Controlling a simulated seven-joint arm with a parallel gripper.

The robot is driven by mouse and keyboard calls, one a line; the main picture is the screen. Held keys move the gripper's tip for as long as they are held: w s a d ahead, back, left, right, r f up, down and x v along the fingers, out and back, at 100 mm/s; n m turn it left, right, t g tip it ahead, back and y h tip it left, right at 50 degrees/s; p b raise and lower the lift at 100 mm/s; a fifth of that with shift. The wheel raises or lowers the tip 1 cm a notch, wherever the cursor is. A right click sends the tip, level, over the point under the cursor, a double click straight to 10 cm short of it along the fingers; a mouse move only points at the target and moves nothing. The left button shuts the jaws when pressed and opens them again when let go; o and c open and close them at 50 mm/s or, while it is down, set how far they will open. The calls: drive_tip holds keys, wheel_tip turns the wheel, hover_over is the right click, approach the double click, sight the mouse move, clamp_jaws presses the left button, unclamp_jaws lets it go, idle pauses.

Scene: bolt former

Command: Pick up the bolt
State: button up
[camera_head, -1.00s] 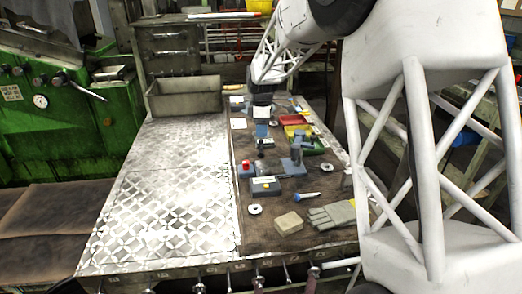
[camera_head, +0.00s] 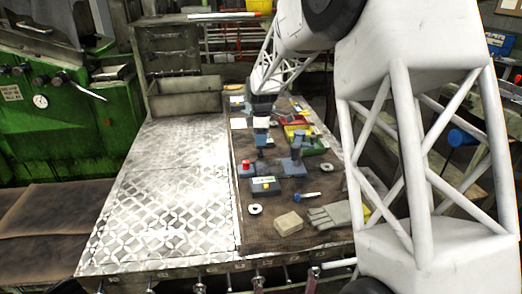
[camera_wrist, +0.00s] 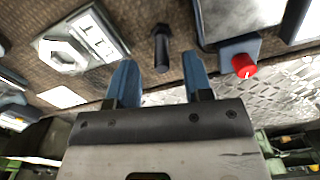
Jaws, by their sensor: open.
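My gripper (camera_wrist: 159,63) has two blue fingers spread apart, one on each side of the line of the bolt. In the head view my gripper (camera_head: 261,138) hangs over the brown mat, and a small dark shape just below it seems to be the bolt (camera_head: 261,154).
A box with a red button (camera_wrist: 243,66) is right of the fingers in the wrist view. A grey box with a yellow button (camera_head: 265,187), a blue-handled tool (camera_head: 306,196), a tan block (camera_head: 287,222) and gloves (camera_head: 330,216) lie nearer. The metal plate (camera_head: 165,205) at left is clear.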

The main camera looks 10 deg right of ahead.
sight(261, 154)
drive_tip(key=shift+a+f, duration=0.1)
drive_tip(key=shift+f, duration=2)
drive_tip(key=shift+c, duration=0.3)
clamp_jaws()
